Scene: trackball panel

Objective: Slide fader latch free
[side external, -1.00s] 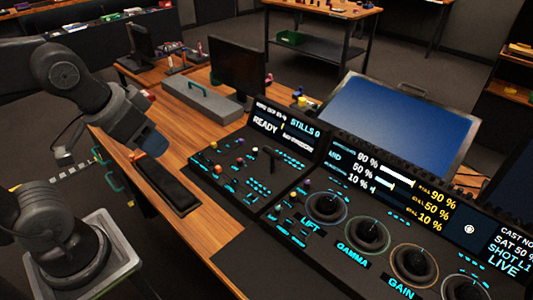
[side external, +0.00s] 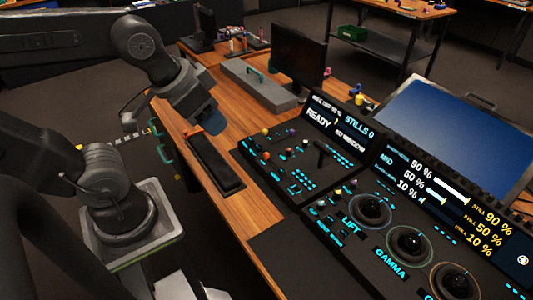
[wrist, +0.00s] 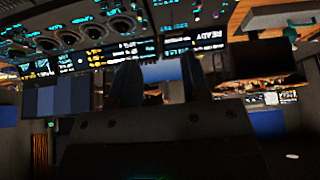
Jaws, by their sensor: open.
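The trackball panel (side external: 285,195) shows dark with lit cyan keys in the side view. A dark upright lever (side external: 321,152), which looks like the fader, stands in its left section below the READY screen. I cannot make out a separate latch on it. My gripper (side external: 209,122) hangs above the wooden desk, left of the panel and apart from it. In the wrist view, my gripper (wrist: 158,84) shows two dark fingers spread apart with nothing between them. The panel shows upside down along the top of the wrist view, with its READY screen (wrist: 205,38). The lever is not clear there.
A grey case (side external: 262,88) with a teal handle and a dark monitor (side external: 298,58) stand behind. Several dials, including the LIFT dial (side external: 370,210), are at right. Bare wood (side external: 240,207) lies in front.

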